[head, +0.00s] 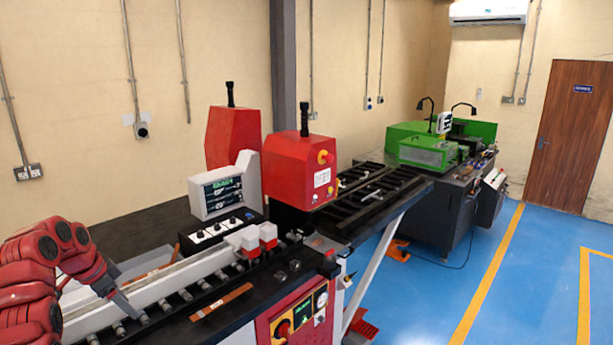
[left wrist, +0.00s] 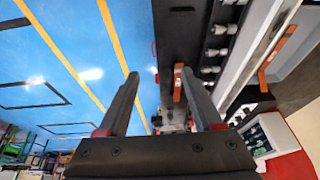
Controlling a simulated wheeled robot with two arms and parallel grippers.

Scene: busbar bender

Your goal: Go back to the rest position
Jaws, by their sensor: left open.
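My left gripper (head: 122,300) is at the lower left in the head view, over the near end of the busbar bender's bed, with my red arm behind it. In the left wrist view its two grey fingers (left wrist: 158,74) are spread apart with nothing between them. The busbar bender (head: 300,178) has red housings and a black bed with rollers. A copper-coloured bar (head: 222,302) lies on the bed, to the right of the gripper and apart from it. A copper-coloured strip (left wrist: 178,83) also shows beside one finger in the left wrist view. My right gripper is not seen.
A control box with a screen (head: 222,190) stands behind the bed. A red panel with buttons (head: 300,318) is at the bed's front. A green machine (head: 430,145) stands farther back. Blue floor (head: 535,265) with yellow lines is clear at the right, before a brown door (head: 567,130).

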